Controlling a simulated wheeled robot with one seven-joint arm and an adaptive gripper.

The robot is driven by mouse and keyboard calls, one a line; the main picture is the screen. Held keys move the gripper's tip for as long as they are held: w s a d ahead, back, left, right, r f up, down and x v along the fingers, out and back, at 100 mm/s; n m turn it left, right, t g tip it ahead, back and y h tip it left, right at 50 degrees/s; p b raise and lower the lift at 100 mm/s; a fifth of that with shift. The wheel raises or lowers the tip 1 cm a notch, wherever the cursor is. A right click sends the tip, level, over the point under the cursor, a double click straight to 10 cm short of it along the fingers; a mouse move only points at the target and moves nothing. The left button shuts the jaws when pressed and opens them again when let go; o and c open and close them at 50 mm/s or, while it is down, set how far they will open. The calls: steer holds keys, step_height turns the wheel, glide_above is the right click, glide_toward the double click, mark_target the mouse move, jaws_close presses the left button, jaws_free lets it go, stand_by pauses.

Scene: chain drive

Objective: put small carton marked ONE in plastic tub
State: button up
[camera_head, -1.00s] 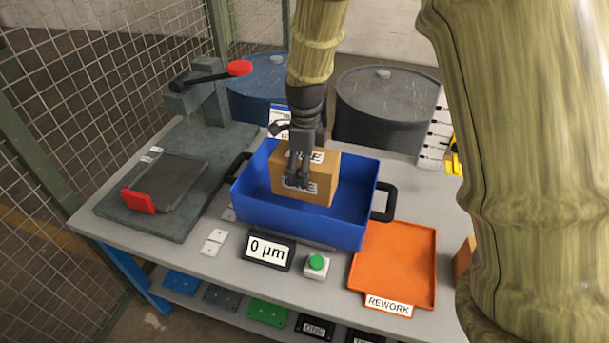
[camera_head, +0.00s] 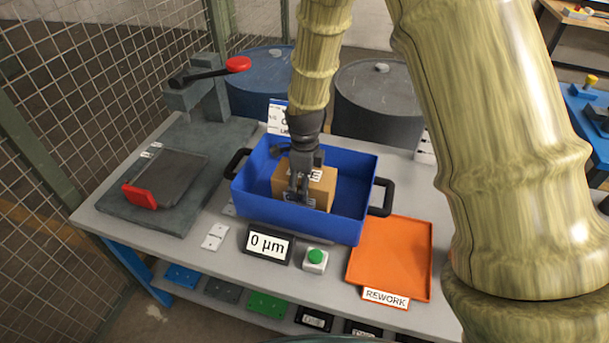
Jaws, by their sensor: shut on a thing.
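The small carton (camera_head: 320,190) is a brown cardboard box with white labels, partly covered by my gripper; the lettering is only partly readable. It is inside the blue plastic tub (camera_head: 250,203), low between the walls, with its lower part hidden behind the front wall. I cannot tell whether it touches the tub floor. My gripper (camera_head: 299,196) points down into the tub and is shut on the carton. The tub stands on the grey bench and has black handles at both ends.
An orange REWORK tray (camera_head: 390,262) lies right of the tub. A 0 µm display (camera_head: 267,246) and a green button (camera_head: 316,257) sit in front. A grey lever press (camera_head: 190,130) with a red knob stands left. Drums (camera_head: 378,100) stand behind the bench.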

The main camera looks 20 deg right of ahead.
steer(key=shift+f, duration=0.5)
steer(key=shift+f, duration=0.15)
steer(key=o, duration=2)
steer(key=shift+o, duration=0.2)
steer(key=shift+r+b, duration=1.55)
steer(key=shift+r, duration=4.6)
